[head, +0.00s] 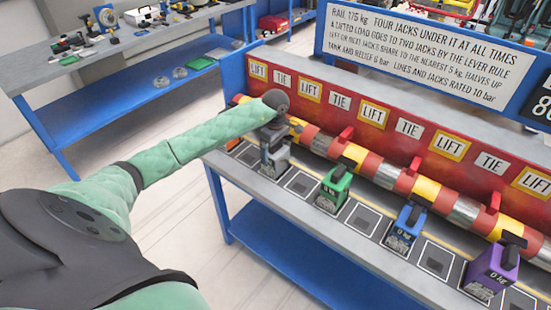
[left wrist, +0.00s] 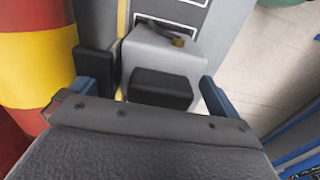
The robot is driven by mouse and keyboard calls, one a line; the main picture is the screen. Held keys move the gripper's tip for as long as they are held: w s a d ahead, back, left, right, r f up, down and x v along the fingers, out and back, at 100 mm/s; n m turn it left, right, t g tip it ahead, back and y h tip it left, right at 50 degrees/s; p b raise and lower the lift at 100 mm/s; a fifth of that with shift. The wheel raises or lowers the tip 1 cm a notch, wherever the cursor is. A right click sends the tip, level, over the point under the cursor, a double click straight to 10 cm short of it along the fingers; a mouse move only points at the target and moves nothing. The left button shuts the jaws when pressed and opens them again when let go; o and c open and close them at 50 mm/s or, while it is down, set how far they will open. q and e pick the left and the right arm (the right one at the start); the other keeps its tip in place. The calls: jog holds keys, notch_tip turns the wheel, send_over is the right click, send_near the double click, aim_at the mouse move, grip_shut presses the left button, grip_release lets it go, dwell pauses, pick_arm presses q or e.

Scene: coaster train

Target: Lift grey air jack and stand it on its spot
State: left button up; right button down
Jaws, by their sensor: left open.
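The grey air jack (head: 279,160) is at the far left of the row of jacks on the bench, partly hidden by my left gripper (head: 274,138). In the left wrist view the jack (left wrist: 172,52) shows as a light grey box with a black top piece (left wrist: 160,89) and a small brass-coloured fitting. My left gripper (left wrist: 150,86) is open, with one finger on each side of the black piece. A gap shows on the right side; contact on the left is unclear. Whether the jack's base touches the bench is hidden. My right gripper is not in view.
Green (head: 334,190), blue (head: 405,231) and purple (head: 490,272) jacks stand along the bench between black squares with white outlines. A red, yellow and silver rail (head: 388,174) runs close behind them. A red board (head: 335,105) with LIFT and TIE signs stands behind the rail.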

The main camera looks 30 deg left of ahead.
pick_arm(q)
jog(key=c, duration=1.9)
jog(key=shift+c, duration=0.3)
jog(key=shift+r, duration=0.15)
